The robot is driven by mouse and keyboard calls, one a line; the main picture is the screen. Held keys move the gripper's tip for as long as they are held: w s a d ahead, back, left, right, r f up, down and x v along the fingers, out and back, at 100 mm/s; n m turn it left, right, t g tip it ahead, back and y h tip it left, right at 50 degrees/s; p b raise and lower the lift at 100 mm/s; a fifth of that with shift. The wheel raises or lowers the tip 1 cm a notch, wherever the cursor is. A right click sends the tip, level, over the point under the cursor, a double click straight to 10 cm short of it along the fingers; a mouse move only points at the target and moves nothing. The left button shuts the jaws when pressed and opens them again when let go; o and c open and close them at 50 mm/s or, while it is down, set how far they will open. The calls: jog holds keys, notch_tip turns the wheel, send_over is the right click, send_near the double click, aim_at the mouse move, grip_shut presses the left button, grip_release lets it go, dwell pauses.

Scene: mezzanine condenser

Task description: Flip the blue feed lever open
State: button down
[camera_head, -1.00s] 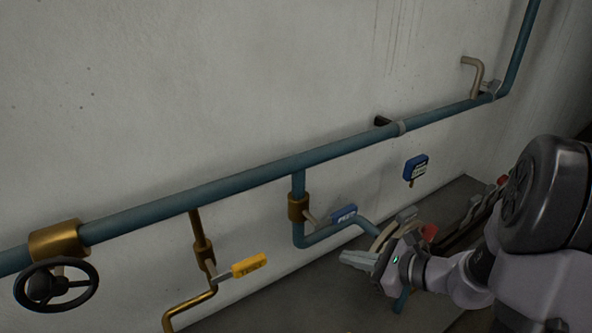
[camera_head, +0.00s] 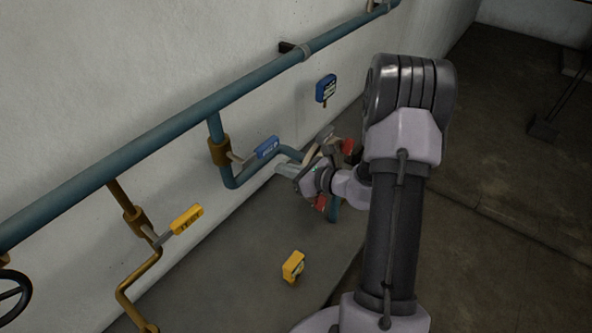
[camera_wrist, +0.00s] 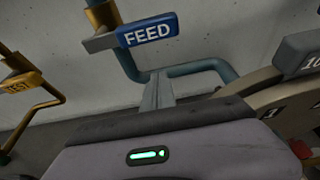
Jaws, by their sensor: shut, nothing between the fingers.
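The blue feed lever (camera_head: 267,147) sticks out to the right from a brass valve (camera_head: 219,151) on the vertical blue pipe. In the wrist view the lever (camera_wrist: 150,30) reads FEED and sits at the top, ahead of my fingers. My gripper (camera_head: 281,168) is shut and empty. Its fingertips are just below and right of the lever's handle in the head view. The closed fingers (camera_wrist: 158,86) point toward the wall, and a gap shows between them and the lever.
A yellow TEST lever (camera_head: 187,219) on a brass pipe is at left. A grey handle (camera_wrist: 298,48) and curved plate (camera_wrist: 262,97) stand close right of my gripper. Floor at right is open.

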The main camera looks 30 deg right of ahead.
aim_at(260, 152)
jog(key=w+r, duration=0.1)
jog(key=w+a+r+p, duration=0.1)
jog(key=r, duration=0.1)
jog(key=shift+w+r, duration=0.1)
jog(key=shift+w, duration=0.15)
jog(key=shift+d, duration=0.15)
